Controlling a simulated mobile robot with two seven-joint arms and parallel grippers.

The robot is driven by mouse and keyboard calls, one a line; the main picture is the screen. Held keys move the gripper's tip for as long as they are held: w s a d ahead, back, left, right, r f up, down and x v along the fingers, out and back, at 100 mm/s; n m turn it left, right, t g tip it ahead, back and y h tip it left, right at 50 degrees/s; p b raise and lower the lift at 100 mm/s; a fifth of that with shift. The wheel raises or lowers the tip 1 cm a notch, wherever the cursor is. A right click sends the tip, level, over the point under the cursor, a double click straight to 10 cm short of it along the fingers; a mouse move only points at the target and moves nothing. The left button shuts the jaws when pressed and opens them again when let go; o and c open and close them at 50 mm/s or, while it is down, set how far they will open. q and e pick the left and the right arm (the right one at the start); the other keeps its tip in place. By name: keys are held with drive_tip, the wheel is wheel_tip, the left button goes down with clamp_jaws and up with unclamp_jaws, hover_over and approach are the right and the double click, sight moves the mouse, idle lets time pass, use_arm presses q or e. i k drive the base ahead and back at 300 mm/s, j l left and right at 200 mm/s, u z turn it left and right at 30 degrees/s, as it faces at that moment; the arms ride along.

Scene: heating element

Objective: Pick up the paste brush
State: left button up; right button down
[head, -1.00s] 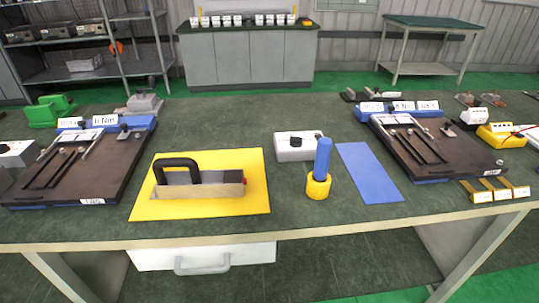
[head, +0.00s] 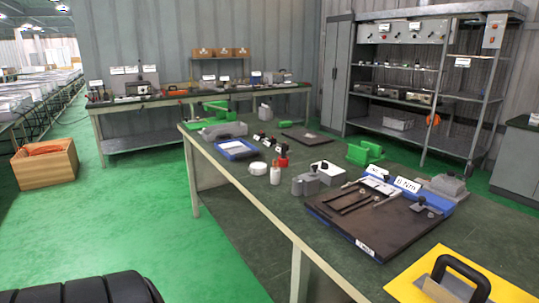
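I cannot clearly pick out the paste brush. Several small items stand close together on the green-topped workbench (head: 262,203). Among them are a small whitish bottle with an orange-red top (head: 275,173), a red pot with a dark top (head: 283,157) and a low white round container (head: 257,168). They are too small to tell whether one holds a brush. Neither of my grippers is in view.
A dark fixture board (head: 375,222) with a blue back edge lies right of the small items. A yellow mat (head: 402,285) with a black-handled tool (head: 462,272) is at the lower right. Green floor (head: 120,225) is open at left, with a wooden crate (head: 45,172).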

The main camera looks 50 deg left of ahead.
sight(284, 146)
drive_tip(key=u, duration=1.65)
drive_tip(key=z, duration=0.15)
drive_tip(key=i+j+z, duration=0.25)
drive_tip(key=j+z, duration=0.25)
drive_tip(key=j, duration=0.2)
drive_tip(key=i+j+z, duration=0.25)
drive_tip(key=j, duration=0.15)
drive_tip(key=j+z, duration=0.25)
drive_tip(key=j, duration=0.15)
